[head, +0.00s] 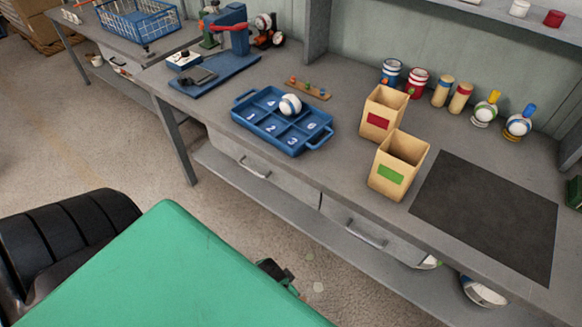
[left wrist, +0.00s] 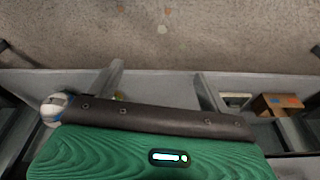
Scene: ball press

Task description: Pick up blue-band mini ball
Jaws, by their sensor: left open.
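A small ball with a blue band (head: 519,124) sits at the right back of the workbench, with a blue-topped piece standing behind it. A white ball with dark markings (head: 290,105) rests in the blue numbered tray (head: 265,138). My left gripper (left wrist: 160,48) shows only as dark finger ends at the two side edges of the left wrist view. It is open, with nothing between the fingers, over the floor and away from the bench top. My right gripper is not in view.
Two wooden bins with red (head: 379,119) and green (head: 391,174) labels stand mid-bench. A dark mat (head: 486,213) lies bare at the right. Several cans and cylinders line the back. Larger balls (head: 482,292) sit on the lower shelf. Grey drawers (head: 255,172) front the bench.

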